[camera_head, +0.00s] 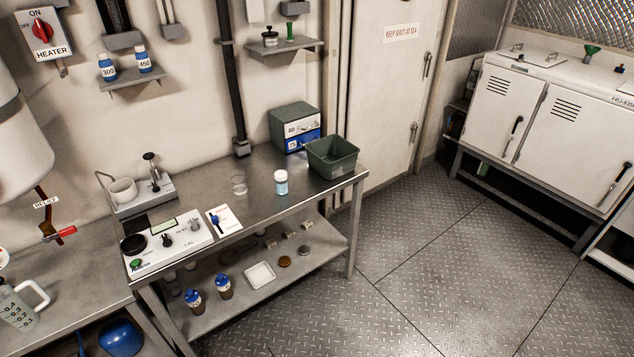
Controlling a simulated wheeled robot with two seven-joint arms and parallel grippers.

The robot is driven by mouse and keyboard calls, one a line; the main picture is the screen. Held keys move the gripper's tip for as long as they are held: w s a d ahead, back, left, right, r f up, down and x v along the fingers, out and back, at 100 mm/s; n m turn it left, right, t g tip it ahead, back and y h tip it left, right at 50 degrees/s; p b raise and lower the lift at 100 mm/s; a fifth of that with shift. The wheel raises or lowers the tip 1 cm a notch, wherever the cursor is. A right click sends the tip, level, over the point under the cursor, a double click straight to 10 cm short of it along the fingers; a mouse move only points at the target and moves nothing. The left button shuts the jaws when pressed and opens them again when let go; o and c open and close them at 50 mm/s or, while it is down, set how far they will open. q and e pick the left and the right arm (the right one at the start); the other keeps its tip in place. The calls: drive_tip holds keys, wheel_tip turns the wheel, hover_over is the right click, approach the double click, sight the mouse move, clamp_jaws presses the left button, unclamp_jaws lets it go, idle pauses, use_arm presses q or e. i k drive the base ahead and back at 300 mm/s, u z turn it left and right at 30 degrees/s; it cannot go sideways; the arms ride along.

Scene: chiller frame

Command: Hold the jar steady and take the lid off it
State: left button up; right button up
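A small jar (281,187) with pale blue contents stands upright on the metal bench (262,205). A white lid (281,175) sits on top of it. Nothing touches the jar. Neither of my grippers shows in the head view.
A green bin (333,157) stands right of the jar, with a green and blue box (295,127) behind. A clear glass dish (238,184) is to its left. A card (224,220) and a white instrument panel (166,244) lie further left. The bench just in front of the jar is clear.

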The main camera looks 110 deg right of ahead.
sight(281, 186)
drive_tip(key=z, duration=3.9)
drive_tip(key=k, duration=0.5)
drive_tip(key=z, duration=1)
drive_tip(key=i, duration=0.5)
drive_tip(key=u, duration=0.65)
drive_tip(key=i, duration=0.85)
drive_tip(key=u, duration=0.95)
